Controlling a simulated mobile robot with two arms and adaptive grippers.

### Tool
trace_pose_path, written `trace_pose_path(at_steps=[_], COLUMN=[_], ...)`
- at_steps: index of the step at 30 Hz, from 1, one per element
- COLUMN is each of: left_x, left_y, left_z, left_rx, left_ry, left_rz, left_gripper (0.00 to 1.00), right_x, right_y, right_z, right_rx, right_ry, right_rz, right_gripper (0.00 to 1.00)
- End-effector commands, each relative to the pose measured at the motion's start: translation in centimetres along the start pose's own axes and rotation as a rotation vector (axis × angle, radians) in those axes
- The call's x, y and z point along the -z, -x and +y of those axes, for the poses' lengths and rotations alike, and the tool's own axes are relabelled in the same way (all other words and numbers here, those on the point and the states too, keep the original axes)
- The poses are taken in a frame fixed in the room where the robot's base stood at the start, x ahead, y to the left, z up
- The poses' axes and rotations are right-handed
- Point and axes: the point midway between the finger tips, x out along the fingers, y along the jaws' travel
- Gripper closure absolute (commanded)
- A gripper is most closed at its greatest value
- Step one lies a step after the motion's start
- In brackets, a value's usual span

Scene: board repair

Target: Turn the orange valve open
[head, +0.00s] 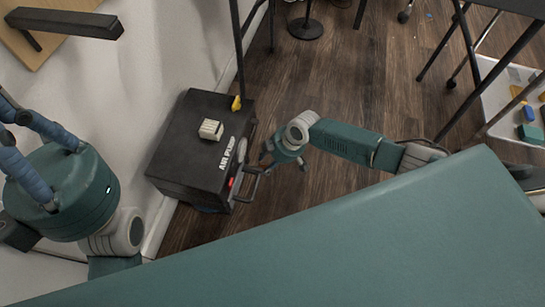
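A small yellow-orange handle (236,103), which looks like the valve, sits at the back right edge of the black air pump box (190,150), beside a dark upright pole. My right gripper (284,164) is to the right of the box, in front of and to the right of the handle, and apart from it. Its fingers look spread, with nothing seen between them. My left arm shows at the left edge, but its gripper fingers are not seen.
A beige block (211,129) lies on the pump's top. A dark pump handle (247,186) and a red part (231,183) are at its right side. Wooden floor (330,95) is open behind my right arm. A dark-legged table and a white tray (505,105) stand at right.

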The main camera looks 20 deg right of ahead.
Motion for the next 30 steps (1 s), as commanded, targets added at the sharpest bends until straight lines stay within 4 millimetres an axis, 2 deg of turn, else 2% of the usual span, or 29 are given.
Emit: trace_pose_path(at_steps=[5, 12, 18, 23, 30], left_x=[0.0, 0.1, 0.1, 0.1, 0.1], left_y=[0.0, 0.0, 0.0, 0.0, -0.1], left_z=[0.0, 0.0, 0.0, 0.0, 0.0], left_rx=[0.001, 0.002, 0.002, 0.002, 0.002], left_ry=[0.001, 0.001, 0.001, 0.001, 0.001], left_rz=[0.000, 0.000, 0.000, 0.000, 0.000], left_gripper=[1.00, 1.00, 1.00, 1.00, 1.00], right_x=[-0.1, -0.1, -0.1, -0.1, -0.1], right_y=[2.4, 7.3, 10.5, 11.5, 11.6], right_z=[0.1, 0.1, 0.1, 0.0, 0.0], right_rx=[-0.003, -0.003, -0.002, 0.000, 0.000], right_ry=[0.002, 0.002, 0.001, 0.001, 0.001], right_rz=[0.000, 0.000, 0.000, -0.001, -0.001], right_gripper=[0.67, 0.67, 0.67, 0.67, 0.67])
